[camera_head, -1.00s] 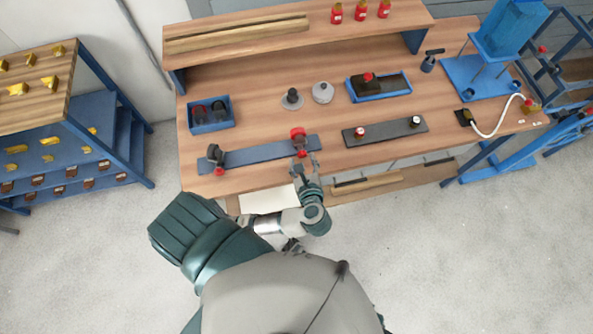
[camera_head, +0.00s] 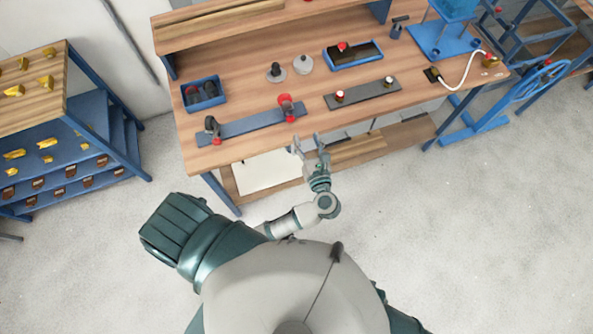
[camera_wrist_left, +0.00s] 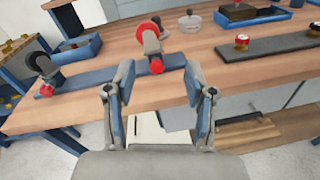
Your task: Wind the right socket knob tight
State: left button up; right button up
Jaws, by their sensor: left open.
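A blue-grey bar (camera_head: 245,126) lies along the front of the wooden bench, with a socket at each end. The right socket has a red round piece (camera_head: 285,100) on top and a red knob (camera_head: 291,118) low at its front; the knob also shows in the left wrist view (camera_wrist_left: 156,66). The left socket is dark (camera_head: 211,125), with its own red knob (camera_head: 216,141). My left gripper (camera_head: 306,144) is open and empty, in front of the bench edge, apart from the right knob. In the left wrist view its fingers (camera_wrist_left: 165,88) stand either side below the knob.
A shelf (camera_head: 270,175) sits under the bench. The floor in front is clear.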

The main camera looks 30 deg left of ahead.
pick_arm(q)
jog(key=w+d+f+m+t+h+p, duration=0.1)
jog(key=d+f+m+t+h+p, duration=0.15)
jog(key=f+m+h, duration=0.7)
jog(key=w+d+f+m+t+h+p, duration=0.1)
jog(key=w+d+f+m+t+p, duration=0.3)
jog(key=m, duration=1.2)
jog(key=s+a+f+m+g+h, duration=0.1)
jog(key=s+f+m+g, duration=0.3)
jog(key=f, duration=0.7)
jog(key=s+a+f+m+g+h, duration=0.2)
jog(key=s+f+m+g, duration=0.3)
jog(key=s+f+m, duration=0.3)
jog(key=s+f, duration=0.4)
jog(key=s, duration=0.1)
jog(key=shift+s+h, duration=0.25)
jog(key=shift+h, duration=0.1)
jog(key=shift+d+r, duration=0.1)
